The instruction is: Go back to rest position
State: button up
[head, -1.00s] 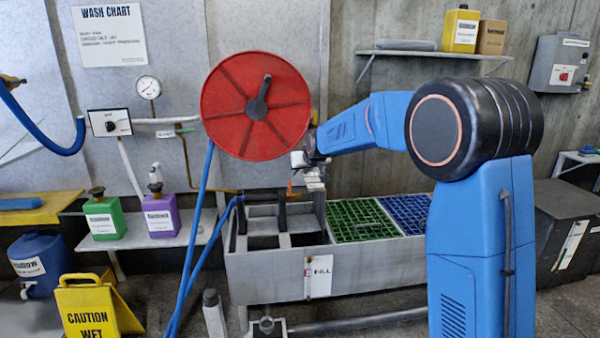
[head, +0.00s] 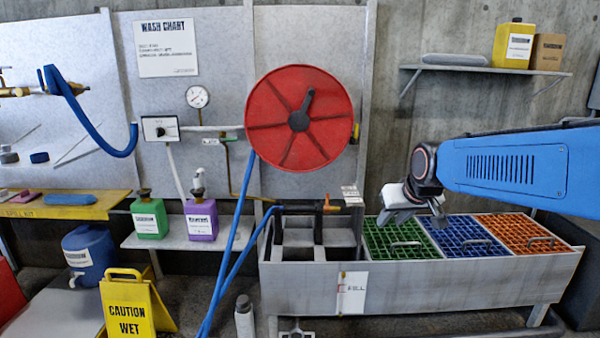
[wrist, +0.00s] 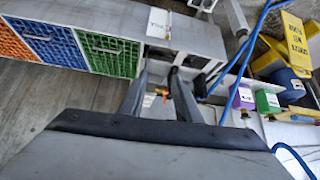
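My gripper (head: 412,212) hangs in the air above the green basket (head: 395,242) in the head view, clear of the trough. My blue arm reaches in from the right edge. In the wrist view, the two dark fingers of my gripper (wrist: 158,75) stand apart with a gap between them, and I see nothing held. An orange-handled valve and pipe (wrist: 160,92) show through the gap, farther off.
The grey trough (head: 420,290) holds green, blue (head: 462,240) and orange (head: 525,236) baskets. A red hose reel (head: 270,118) is on the wall to the left. A shelf (head: 490,71) with a yellow jug (head: 514,45) is above. A yellow caution sign (head: 128,308) stands front left.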

jog(key=s+d+f+g, duration=0.1)
jog(key=s+f, duration=0.2)
jog(key=s, duration=0.7)
jog(key=s+d+f, duration=0.2)
jog(key=s+f, duration=0.1)
jog(key=s, duration=0.7)
jog(key=s+d+f+m+g+h, duration=0.1)
jog(key=s+f, duration=0.3)
jog(key=s, duration=0.6)
jog(key=shift+d+g, duration=0.3)
jog(key=shift+d, duration=0.2)
jog(key=shift+r, duration=0.1)
